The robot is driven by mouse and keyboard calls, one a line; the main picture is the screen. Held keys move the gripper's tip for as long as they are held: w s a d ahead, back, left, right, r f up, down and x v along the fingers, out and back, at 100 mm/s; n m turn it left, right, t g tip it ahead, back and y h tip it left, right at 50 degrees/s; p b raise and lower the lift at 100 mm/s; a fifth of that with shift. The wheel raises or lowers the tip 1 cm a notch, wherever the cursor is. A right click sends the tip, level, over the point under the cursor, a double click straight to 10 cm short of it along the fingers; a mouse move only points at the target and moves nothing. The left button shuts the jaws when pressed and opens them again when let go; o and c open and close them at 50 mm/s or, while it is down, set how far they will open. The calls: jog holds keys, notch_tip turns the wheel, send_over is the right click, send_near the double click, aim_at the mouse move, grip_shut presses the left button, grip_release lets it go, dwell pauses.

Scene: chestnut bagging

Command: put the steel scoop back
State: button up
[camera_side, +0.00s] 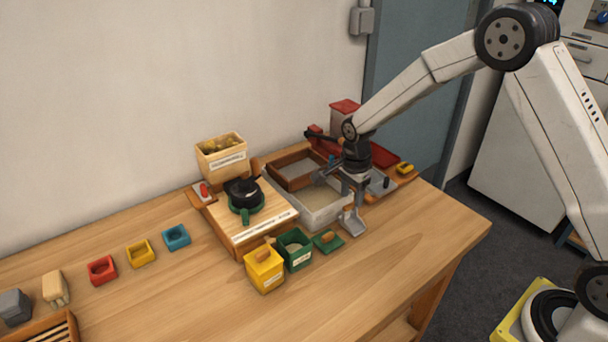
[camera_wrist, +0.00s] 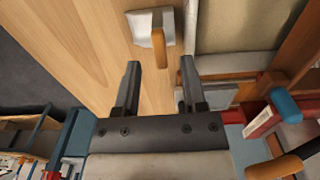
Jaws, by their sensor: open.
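The steel scoop (camera_side: 352,226) lies on the wooden table by the front right corner of the pale bin (camera_side: 318,216). In the wrist view the scoop (camera_wrist: 141,27) shows a grey-white head and a wooden handle that points toward my gripper. My gripper (camera_wrist: 160,64) is open and empty, its two fingers apart, with the handle's end lying ahead of the gap between them. The handle is hard to make out there behind the fingers.
A brown tray (camera_side: 284,178) stands behind the pale bin. A grey tray (camera_side: 377,188) and a red tray (camera_side: 381,155) are close on the right. A green box (camera_side: 295,253), a yellow box (camera_side: 264,270) and a green lid (camera_side: 333,246) stand in front. The front right table is clear.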

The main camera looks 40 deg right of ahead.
aim_at(351, 205)
notch_tip(351, 205, up, 8)
jog(key=shift+r, duration=0.2)
jog(key=shift+s, duration=0.1)
dwell(0.7)
jog(key=s+a+f+n+t, duration=0.1)
jog(key=s+n+t, duration=0.1)
jog(key=s+n, duration=1.6)
jog(key=shift+s+f+t, duration=0.3)
jog(key=shift+s+f, duration=0.1)
jog(key=shift+s, duration=0.25)
